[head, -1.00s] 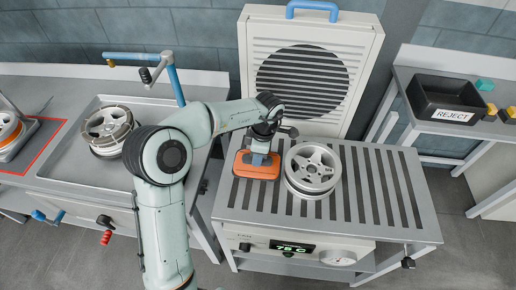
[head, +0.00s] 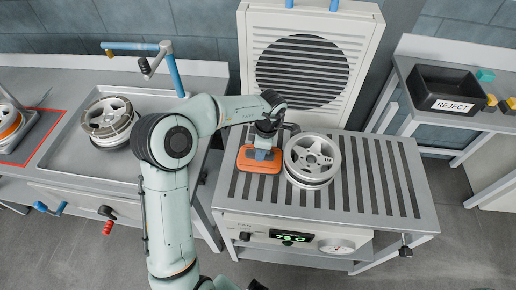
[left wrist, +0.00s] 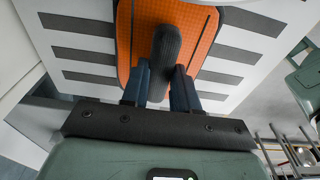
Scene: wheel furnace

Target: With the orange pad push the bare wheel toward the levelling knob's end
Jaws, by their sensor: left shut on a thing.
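The orange pad (head: 258,162) is flat on the slatted grey table, just left of the bare wheel. My left gripper (head: 264,146) is above the pad, shut on its handle. In the left wrist view the fingers (left wrist: 160,85) close around the dark handle of the orange pad (left wrist: 205,40). The bare wheel (head: 312,158), silver and spoked, lies flat on the slats. Its left rim is very close to the pad's right edge; I cannot tell if they touch. A black knob (head: 405,251), perhaps the levelling knob, is at the table's front right corner. My right gripper is not seen.
Slats right of the wheel are clear (head: 385,185). A vented furnace panel (head: 250,100) stands behind. A control front (head: 290,237) with a lit display is below. The black REJECT bin (head: 455,88) is at right; another wheel (head: 108,120) lies in the left tray (head: 75,165).

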